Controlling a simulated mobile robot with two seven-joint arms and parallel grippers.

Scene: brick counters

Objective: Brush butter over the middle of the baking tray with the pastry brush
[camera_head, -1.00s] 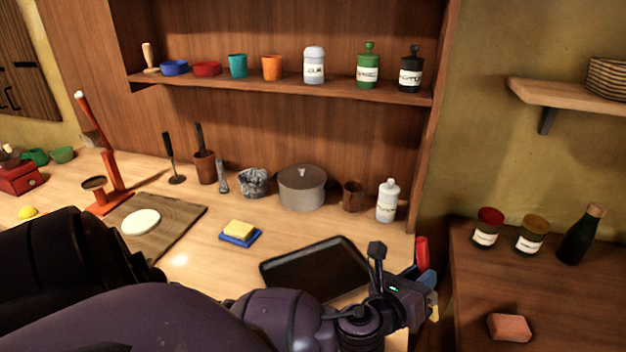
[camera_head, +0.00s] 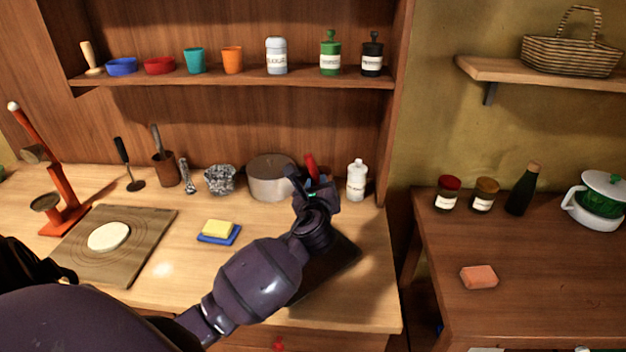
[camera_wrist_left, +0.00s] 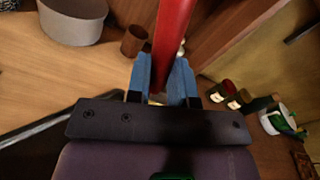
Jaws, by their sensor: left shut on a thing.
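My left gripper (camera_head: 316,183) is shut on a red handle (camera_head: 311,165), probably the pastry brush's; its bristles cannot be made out. In the left wrist view the red handle (camera_wrist_left: 172,40) stands between the blue fingers (camera_wrist_left: 161,80). The gripper is at the tray's far side, in front of the grey pot. The dark baking tray (camera_head: 345,256) lies flat on the counter, partly hidden by my left arm; its rim shows in the left wrist view (camera_wrist_left: 40,125). Yellow butter (camera_head: 219,228) sits on a blue dish (camera_head: 211,239) left of the tray. My right gripper is not in view.
A grey pot (camera_head: 268,180) and a white bottle (camera_head: 356,182) stand close behind the gripper. A brown cup (camera_wrist_left: 134,41) shows in the left wrist view. A board (camera_head: 90,262) with pale dough (camera_head: 108,236) lies left. The counter between board and butter is clear.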

